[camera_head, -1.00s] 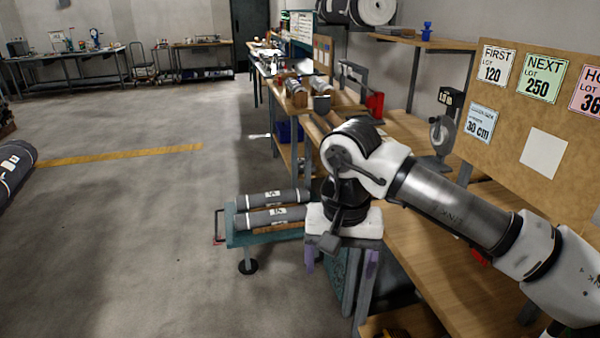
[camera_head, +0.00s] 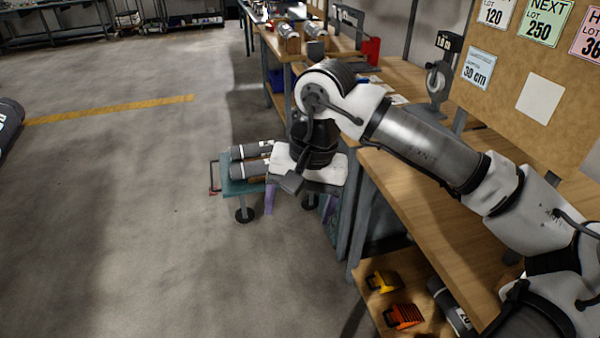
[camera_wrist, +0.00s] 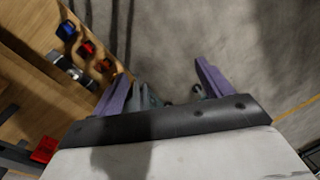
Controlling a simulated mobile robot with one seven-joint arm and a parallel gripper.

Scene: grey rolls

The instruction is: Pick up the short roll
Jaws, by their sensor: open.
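A grey roll (camera_head: 452,304) with a pale label lies on the wooden lower shelf, partly hidden by the bench and my arm. Two more grey rolls, a back one (camera_head: 250,150) and a front one (camera_head: 250,170), lie on the small green cart, their right ends hidden behind my gripper. I cannot tell which roll is the short one. My gripper (camera_head: 300,204), with purple fingers, is open and points down beside the cart. In the wrist view my gripper (camera_wrist: 160,72) is empty. A grey cylinder with white on it (camera_wrist: 70,69) shows on wood at left there.
The cart (camera_head: 240,187) stands left of the workbench (camera_head: 425,225). A yellow item (camera_head: 382,283) and an orange item (camera_head: 404,316) sit beside the lower-shelf roll. The floor between is clear.

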